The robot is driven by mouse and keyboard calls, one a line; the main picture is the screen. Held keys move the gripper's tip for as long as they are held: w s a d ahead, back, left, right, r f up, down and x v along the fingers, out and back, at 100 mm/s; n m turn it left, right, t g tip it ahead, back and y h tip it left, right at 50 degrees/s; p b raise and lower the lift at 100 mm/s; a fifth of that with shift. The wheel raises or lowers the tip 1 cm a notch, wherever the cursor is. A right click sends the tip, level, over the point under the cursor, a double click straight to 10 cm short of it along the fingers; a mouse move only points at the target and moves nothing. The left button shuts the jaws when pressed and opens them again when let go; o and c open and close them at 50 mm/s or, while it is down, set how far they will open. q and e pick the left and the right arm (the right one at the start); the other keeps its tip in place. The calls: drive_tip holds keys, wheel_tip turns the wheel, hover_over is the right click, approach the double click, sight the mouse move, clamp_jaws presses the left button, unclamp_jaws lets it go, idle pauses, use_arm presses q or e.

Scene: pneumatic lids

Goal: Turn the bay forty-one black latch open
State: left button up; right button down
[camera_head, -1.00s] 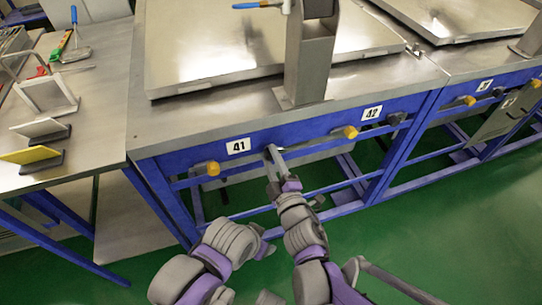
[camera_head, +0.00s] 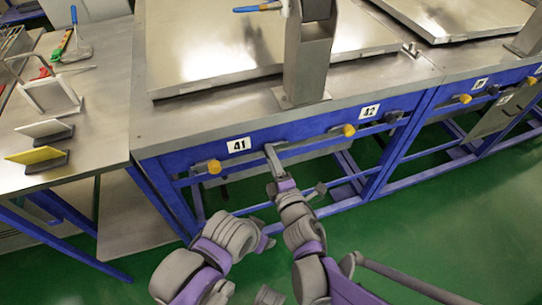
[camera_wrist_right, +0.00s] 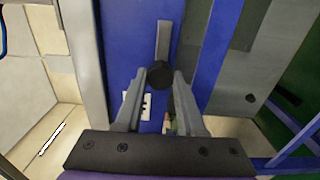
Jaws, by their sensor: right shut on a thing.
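The bay forty-one label (camera_head: 238,145) is on the blue front rail of the steel table. The black latch (camera_wrist_right: 160,74) shows in the right wrist view as a round dark knob with a flat grey bar (camera_wrist_right: 163,40) beyond it. My right gripper (camera_wrist_right: 159,82) is shut on the knob, one finger on each side. In the head view my right gripper (camera_head: 270,152) reaches the rail right of the label and hides the latch. A yellow knob (camera_head: 213,166) sits below the label.
The bay forty-two label (camera_head: 370,111), its yellow knob (camera_head: 348,130) and black latch (camera_head: 394,117) are further right. A side table (camera_head: 95,120) with tools stands at left. A grey post (camera_head: 308,65) rises from the tabletop. Green floor is open in front.

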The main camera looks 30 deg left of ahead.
drive_tip(key=c, duration=0.5)
unclamp_jaws()
drive_tip(key=v, duration=1)
drive_tip(key=shift+s+d, duration=0.25)
drive_tip(key=shift+s, duration=0.1)
